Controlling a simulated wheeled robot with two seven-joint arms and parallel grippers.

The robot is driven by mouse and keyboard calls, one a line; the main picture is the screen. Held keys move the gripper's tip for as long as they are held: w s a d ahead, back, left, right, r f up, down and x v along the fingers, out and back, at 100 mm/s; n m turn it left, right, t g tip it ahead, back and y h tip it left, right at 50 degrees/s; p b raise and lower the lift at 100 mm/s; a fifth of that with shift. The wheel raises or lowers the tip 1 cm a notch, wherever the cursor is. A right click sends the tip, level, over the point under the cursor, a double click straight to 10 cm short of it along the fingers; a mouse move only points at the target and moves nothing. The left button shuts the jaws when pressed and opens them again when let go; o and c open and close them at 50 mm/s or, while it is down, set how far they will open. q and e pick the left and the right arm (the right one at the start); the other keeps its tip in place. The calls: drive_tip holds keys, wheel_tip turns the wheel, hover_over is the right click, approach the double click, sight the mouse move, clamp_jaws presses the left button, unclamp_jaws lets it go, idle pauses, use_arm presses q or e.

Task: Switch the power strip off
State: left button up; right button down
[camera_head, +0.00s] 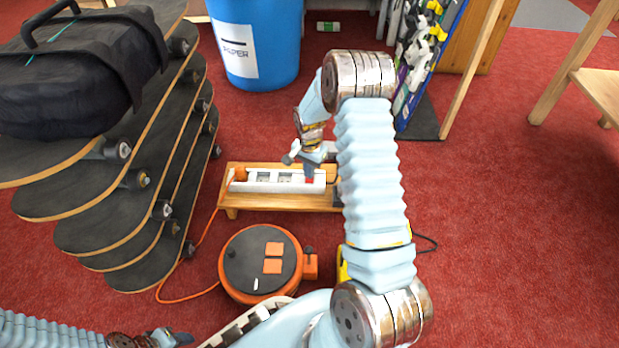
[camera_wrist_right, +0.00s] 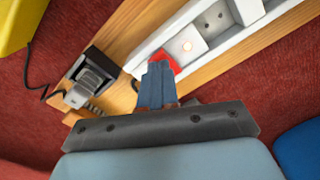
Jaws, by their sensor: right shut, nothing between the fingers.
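The white power strip (camera_head: 258,186) lies on a low wooden board (camera_head: 260,201) on the red carpet. It also shows in the right wrist view (camera_wrist_right: 215,40), with sockets and a small glowing spot. The red switch (camera_wrist_right: 172,62) is at one end of the strip, partly hidden by my right fingers. My right gripper (camera_head: 309,174) is shut and empty, with its fingertips (camera_wrist_right: 159,68) at the red switch. I cannot tell whether they touch or press it. My left gripper (camera_head: 183,339) is at the bottom left, away from the strip; its opening is unclear.
An orange cable reel (camera_head: 262,262) sits in front of the board. Stacked skateboards (camera_head: 150,190) with a black bag (camera_head: 80,75) stand on the left. A blue paper bin (camera_head: 270,40) is behind. A dark plug-like device (camera_wrist_right: 95,75) is beside the strip's switch end.

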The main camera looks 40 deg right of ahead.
drive_tip(key=shift+f, duration=0.85)
idle(0.3)
drive_tip(key=shift+r, duration=0.1)
drive_tip(key=shift+r+p, duration=2.45)
drive_tip(key=shift+r, duration=1)
